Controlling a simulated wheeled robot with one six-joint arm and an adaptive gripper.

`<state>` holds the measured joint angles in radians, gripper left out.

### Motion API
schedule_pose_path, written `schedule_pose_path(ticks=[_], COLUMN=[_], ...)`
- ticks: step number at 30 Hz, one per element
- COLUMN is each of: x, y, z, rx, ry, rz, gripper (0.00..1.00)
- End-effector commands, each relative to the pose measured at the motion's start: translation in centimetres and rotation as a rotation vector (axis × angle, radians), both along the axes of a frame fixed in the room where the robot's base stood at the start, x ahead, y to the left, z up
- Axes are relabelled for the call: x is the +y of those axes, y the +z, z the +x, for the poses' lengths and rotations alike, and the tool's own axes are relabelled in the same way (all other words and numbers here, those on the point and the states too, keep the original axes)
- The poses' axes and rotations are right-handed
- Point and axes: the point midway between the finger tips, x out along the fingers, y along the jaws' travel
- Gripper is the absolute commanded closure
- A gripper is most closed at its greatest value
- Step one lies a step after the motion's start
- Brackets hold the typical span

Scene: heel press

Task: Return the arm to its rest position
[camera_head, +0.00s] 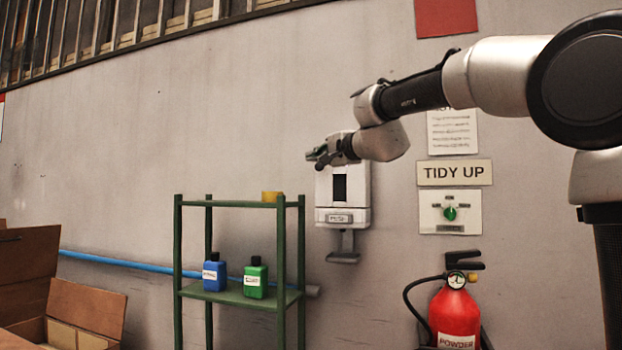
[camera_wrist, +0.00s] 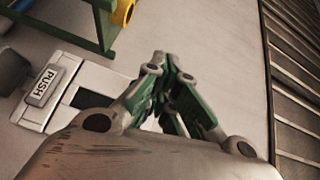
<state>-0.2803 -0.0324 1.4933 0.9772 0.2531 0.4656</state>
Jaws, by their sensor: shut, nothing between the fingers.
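My gripper (camera_head: 318,155) is at the upper part of a white wall dispenser (camera_head: 357,196), in front of it as seen in the head view. The dispenser has a dark window, a PUSH bar and a grey tray below. In the wrist view my gripper (camera_wrist: 163,82) has its green fingers together with nothing between them. The dispenser (camera_wrist: 62,82) shows there at the left, with its PUSH bar (camera_wrist: 44,84) clear of the fingers. I cannot tell whether the gripper touches the dispenser. My arm reaches in from the right at height.
A green shelf (camera_head: 240,203) stands below left with a yellow roll (camera_head: 271,196), a blue bottle (camera_head: 214,272) and a green bottle (camera_head: 255,278). A red extinguisher (camera_head: 455,312) is at lower right, below a switch panel (camera_head: 450,212). Cardboard boxes (camera_head: 85,310) are at lower left.

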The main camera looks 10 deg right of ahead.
Motion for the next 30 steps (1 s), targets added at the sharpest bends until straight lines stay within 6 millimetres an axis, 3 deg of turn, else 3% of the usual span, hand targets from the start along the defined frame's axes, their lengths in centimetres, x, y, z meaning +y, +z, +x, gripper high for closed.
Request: schedule_pose_path(ticks=[6,8,11,13,17,21,27,30], x=[0.1,0.7,1.0,0.5,-3.3,-9.2,-18.1,-21.9], y=[-0.2,-1.3,-6.4,-11.2,-19.4,-26.3,-33.6,-36.4], z=[-0.1,-0.5,-1.3,-3.3,-9.6,-17.5,-29.7,-35.4], rx=[-0.006,-0.004,0.048,0.102,0.208,0.326,0.505,0.587], ry=[0.009,0.05,0.12,0.191,0.326,0.45,0.584,0.607], rz=[-0.024,-0.108,-0.277,-0.433,-0.731,-0.988,-1.264,-1.353], gripper=[1.0,1.0,1.0,1.0,1.0,1.0,1.0,1.0])
